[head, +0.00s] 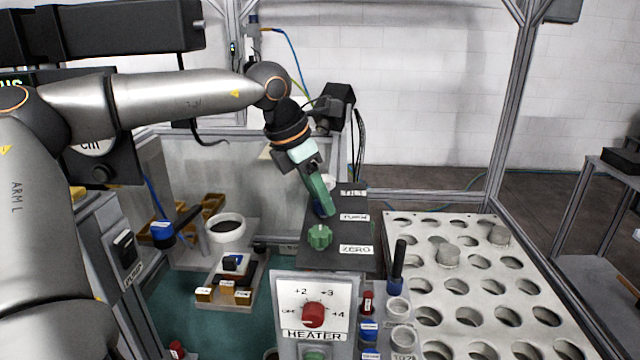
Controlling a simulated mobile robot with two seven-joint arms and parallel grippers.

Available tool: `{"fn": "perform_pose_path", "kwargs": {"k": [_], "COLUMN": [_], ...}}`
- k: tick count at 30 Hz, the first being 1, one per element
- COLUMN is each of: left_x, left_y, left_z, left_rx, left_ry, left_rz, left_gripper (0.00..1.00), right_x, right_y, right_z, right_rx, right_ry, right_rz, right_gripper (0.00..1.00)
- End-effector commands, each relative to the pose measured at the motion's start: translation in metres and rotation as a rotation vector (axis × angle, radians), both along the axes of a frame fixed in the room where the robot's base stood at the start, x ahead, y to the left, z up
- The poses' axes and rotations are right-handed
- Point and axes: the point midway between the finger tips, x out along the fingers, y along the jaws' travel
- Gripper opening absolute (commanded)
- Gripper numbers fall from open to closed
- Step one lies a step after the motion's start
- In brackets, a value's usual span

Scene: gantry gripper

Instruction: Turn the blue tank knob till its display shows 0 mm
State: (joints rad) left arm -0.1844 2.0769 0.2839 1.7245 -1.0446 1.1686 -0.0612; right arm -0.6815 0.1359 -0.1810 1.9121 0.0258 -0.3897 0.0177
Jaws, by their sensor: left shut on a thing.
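My left gripper (321,207) reaches down from the upper left over a dark panel (310,250) with white labels. A green knob (320,237) sits just below on the same panel, by a label reading ZERO (356,250). A dark unit (14,82) with green lit characters is cut off at the left edge, partly behind my arm; no value in mm can be read. My right gripper is not in view.
In front stands a HEATER panel (290,290) with a red dial (313,314). A plate with round holes (500,290) fills the right. A white cup (226,230) stands left of the panel. Frame posts (515,110) rise behind the plate.

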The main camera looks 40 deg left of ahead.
Motion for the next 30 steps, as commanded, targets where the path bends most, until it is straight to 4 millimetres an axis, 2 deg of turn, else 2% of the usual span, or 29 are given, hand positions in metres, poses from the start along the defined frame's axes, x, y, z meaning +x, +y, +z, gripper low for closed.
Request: {"fn": "perform_pose_path", "kwargs": {"k": [10, 27, 28, 30], "left_x": [0.000, 0.000, 0.000, 0.001], "left_y": [0.002, 0.002, 0.002, 0.002], "left_z": [0.001, -0.001, -0.001, -0.001], "left_rx": [0.001, 0.003, 0.003, 0.003], "left_ry": [0.002, 0.002, 0.002, 0.002], "left_rz": [-0.145, -0.173, -0.173, -0.173], "left_gripper": [0.00, 0.00, 0.51, 0.58], "right_x": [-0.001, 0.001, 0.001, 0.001], "right_y": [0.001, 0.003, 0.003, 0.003], "right_z": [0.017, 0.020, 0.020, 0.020], "right_rx": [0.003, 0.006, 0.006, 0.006], "right_ry": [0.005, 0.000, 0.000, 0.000], "right_rz": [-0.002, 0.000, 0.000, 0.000], "right_gripper": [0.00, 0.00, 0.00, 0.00]}}
